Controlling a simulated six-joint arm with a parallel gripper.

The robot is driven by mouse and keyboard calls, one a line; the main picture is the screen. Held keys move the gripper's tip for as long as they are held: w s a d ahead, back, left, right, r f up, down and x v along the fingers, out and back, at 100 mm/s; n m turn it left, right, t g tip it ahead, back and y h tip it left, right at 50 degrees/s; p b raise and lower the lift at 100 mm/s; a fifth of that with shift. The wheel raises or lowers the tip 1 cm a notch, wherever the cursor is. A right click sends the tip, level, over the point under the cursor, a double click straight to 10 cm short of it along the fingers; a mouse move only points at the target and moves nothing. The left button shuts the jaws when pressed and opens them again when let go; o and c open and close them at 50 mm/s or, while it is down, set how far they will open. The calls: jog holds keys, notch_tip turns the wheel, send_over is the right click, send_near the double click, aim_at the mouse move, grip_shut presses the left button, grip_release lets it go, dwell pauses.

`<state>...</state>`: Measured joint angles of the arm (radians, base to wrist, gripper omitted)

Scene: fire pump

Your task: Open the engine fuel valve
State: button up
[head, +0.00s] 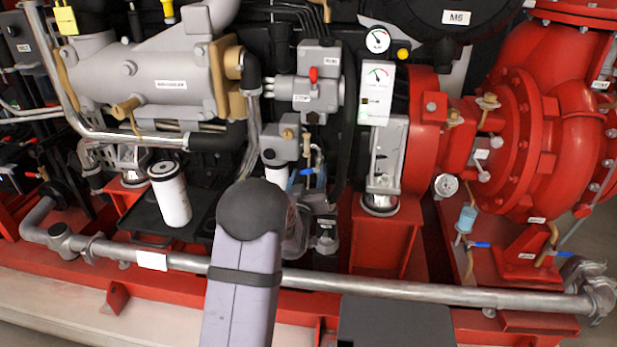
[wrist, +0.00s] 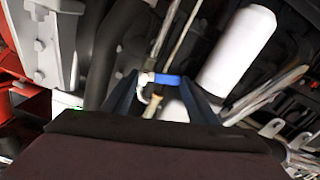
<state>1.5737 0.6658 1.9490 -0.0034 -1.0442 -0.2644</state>
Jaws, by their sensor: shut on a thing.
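The valve with a small blue handle (wrist: 168,80) shows in the wrist view, with a pale metal fitting at its left end. My gripper (wrist: 160,92) has its two dark fingers on either side of this valve and is shut on it. Where exactly the fingertips touch is hard to make out. In the head view a small blue handle (head: 306,171) shows on the thin piping beside the engine block, just above and right of my arm.
A white filter canister (wrist: 238,48) is close to the right finger in the wrist view. In the head view, another white filter (head: 170,195) stands left of my arm. A long grey pipe (head: 400,291) crosses the front, and the red pump (head: 560,130) stands right.

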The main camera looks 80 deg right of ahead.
jog(key=shift+s+f+n+b, duration=0.35)
jog(key=shift+n+b, duration=0.8)
jog(key=shift+n, duration=1.35)
jog(key=shift+s+f+n+b, duration=0.4)
jog(key=shift+n+b, duration=0.75)
jog(key=shift+n, duration=1.35)
jog(key=shift+s+f+n+b, duration=0.35)
jog(key=shift+n+b, duration=0.8)
jog(key=shift+n, duration=1.35)
jog(key=o, duration=1)
jog(key=shift+o, duration=0.2)
jog(key=shift+r, duration=0.1)
jog(key=a, duration=0.7)
jog(key=shift+a+p, duration=0.2)
jog(key=shift+p, duration=0.2)
